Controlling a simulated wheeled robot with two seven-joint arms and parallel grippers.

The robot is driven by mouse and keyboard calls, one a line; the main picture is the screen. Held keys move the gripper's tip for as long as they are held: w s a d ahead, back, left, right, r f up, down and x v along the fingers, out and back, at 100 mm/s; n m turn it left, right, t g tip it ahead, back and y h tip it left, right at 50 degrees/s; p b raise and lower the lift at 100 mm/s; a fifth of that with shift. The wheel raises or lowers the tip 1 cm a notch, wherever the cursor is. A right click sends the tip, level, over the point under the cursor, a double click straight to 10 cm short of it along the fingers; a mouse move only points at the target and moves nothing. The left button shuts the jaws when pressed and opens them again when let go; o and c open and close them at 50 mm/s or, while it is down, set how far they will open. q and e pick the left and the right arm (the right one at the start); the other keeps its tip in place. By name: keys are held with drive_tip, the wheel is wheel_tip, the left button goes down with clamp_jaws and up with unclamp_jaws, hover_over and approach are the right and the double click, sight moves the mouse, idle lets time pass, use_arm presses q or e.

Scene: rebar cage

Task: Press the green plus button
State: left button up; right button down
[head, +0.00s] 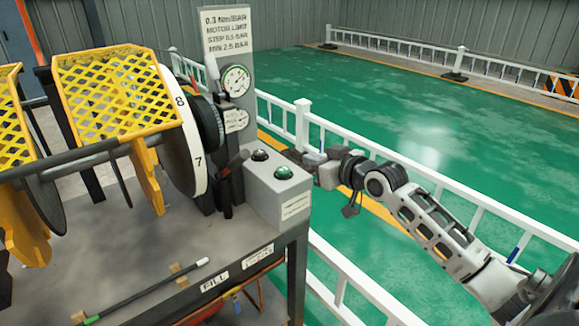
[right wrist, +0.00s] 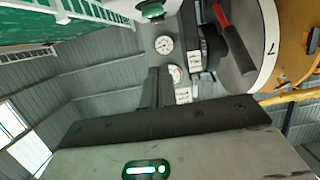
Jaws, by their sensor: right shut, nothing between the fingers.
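A grey control box (head: 262,197) stands at the right end of the bench. On its top are a green button (head: 284,172) at the front and a black button (head: 260,155) behind it; no plus mark is readable. The green button also shows at the top edge of the right wrist view (right wrist: 153,10). My right gripper (head: 308,157) is shut and empty. It appears just right of the box in the head view, apart from the green button. Its dark fingers (right wrist: 155,88) show in the right wrist view. My left gripper is not in view.
A gauge (head: 235,80) on a grey post, a numbered white disc (head: 184,130) and yellow mesh guards (head: 112,90) stand left of the box. A rod (head: 145,293) lies on the bench. White railing (head: 303,125) runs behind my right arm over open green floor.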

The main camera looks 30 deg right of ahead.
hover_over(289, 179)
drive_tip(key=shift+s+d+f, duration=0.1)
drive_tip(key=shift+s+f, duration=0.15)
drive_tip(key=shift+f, duration=0.7)
drive_tip(key=f, duration=0.3)
drive_tip(key=shift+w+f, duration=0.2)
drive_tip(key=shift+w, duration=0.1)
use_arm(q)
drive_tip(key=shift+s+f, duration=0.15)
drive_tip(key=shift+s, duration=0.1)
use_arm(e)
drive_tip(key=shift+f, duration=0.45)
